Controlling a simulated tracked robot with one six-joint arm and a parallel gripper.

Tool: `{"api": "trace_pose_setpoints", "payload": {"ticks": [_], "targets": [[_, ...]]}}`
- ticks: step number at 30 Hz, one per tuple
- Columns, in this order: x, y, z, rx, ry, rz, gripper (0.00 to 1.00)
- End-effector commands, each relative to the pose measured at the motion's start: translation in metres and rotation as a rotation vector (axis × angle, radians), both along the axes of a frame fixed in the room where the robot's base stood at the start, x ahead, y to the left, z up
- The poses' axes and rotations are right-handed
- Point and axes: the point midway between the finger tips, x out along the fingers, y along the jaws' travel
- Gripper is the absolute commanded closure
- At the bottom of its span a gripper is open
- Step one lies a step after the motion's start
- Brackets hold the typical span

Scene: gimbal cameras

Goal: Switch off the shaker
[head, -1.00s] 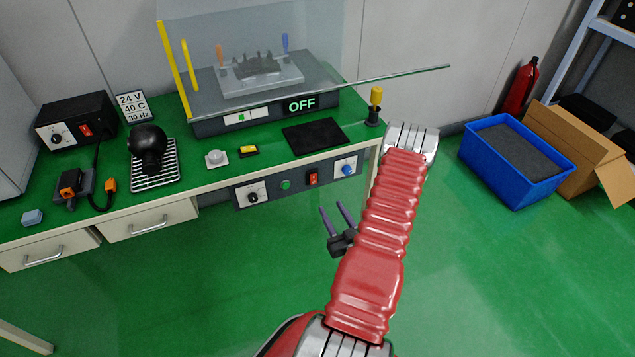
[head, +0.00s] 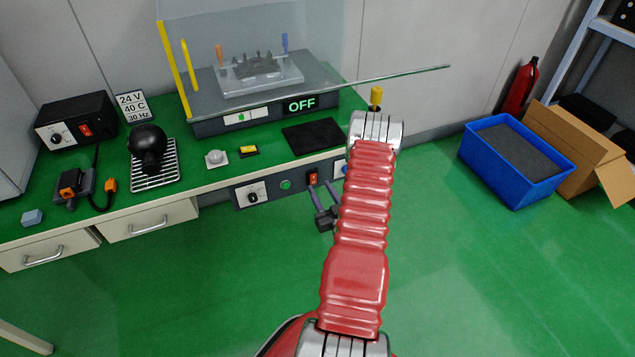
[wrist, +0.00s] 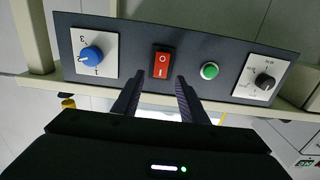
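The shaker (head: 213,128) stands at the back of the green bench behind a clear shield, and its display (head: 301,104) reads OFF in green. A dark control panel (head: 239,199) on the bench front carries a red rocker switch (head: 313,177), a green button (head: 286,185), a black knob (head: 253,195) and a blue knob, partly hidden by my arm. My gripper (head: 319,187) is open and empty in front of the panel. In the wrist view, my fingers (wrist: 160,78) point at the red switch (wrist: 163,62), one on each side below it; contact cannot be told.
The wrist view shows the blue knob (wrist: 91,55) left of the switch, and the green button (wrist: 209,70) and black knob (wrist: 264,81) right. A yellow-handled tool (head: 376,96) stands at the bench end. A blue crate (head: 515,188) sits on the floor; the floor before the bench is clear.

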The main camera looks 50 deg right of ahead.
Motion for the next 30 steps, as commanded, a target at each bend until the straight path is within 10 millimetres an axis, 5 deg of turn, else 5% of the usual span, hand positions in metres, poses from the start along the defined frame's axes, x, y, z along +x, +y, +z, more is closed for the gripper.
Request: {"api": "trace_pose_setpoints", "payload": {"ticks": [9, 20, 30], "targets": [[0.033, -0.019, 0.0, 0.0, -0.001, 0.0, 0.61], [0.037, -0.022, 0.0, 0.001, -0.001, 0.0, 0.61], [0.037, -0.022, 0.0, 0.001, -0.001, -0.001, 0.84]]}}
